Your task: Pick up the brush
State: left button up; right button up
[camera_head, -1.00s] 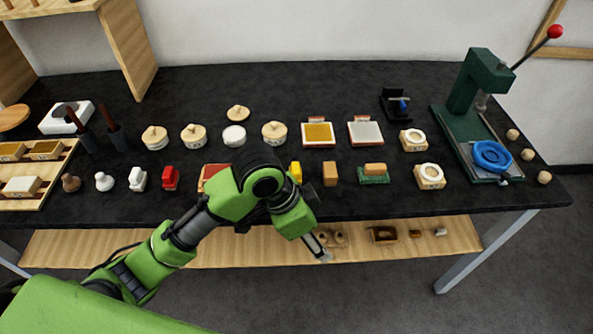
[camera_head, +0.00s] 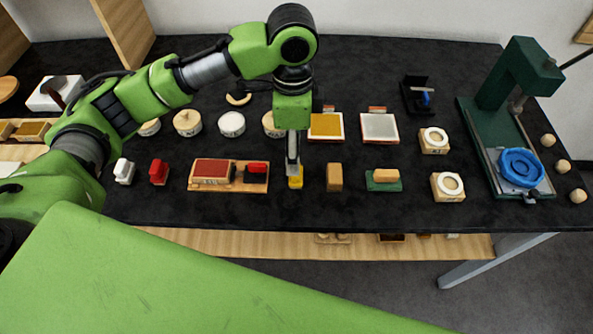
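My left arm reaches in from the left, and its gripper (camera_head: 293,172) points down over the front part of the dark bench. Its fingers are over a small yellow object (camera_head: 295,183) and partly cover it. I cannot tell whether they touch it, or whether they are open or shut. No object is plainly recognisable as the brush; the yellow object's upper part is hidden. A tan block on a green base (camera_head: 384,187) lies farther right. My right gripper is not in view.
A wooden tray with a red pad (camera_head: 211,172) is left of the yellow object, and a brown block (camera_head: 334,178) is close on its right. Framed yellow (camera_head: 326,126) and grey (camera_head: 379,127) pads lie behind. A green press (camera_head: 493,125) stands at right.

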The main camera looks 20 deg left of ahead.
pick_arm(q)
notch_tip(320, 180, down, 3)
jog(key=shift+r, duration=0.1)
jog(key=shift+w+f, duration=0.1)
jog(key=shift+f, duration=0.55)
jog(key=shift+d+f, duration=0.1)
jog(key=shift+f, duration=0.25)
jog(key=f, duration=0.1)
jog(key=f+p, duration=0.1)
jog(key=f, duration=0.1)
jog(key=shift+d+f, duration=0.2)
jog(key=shift+f, duration=0.45)
jog(key=c, duration=1.2)
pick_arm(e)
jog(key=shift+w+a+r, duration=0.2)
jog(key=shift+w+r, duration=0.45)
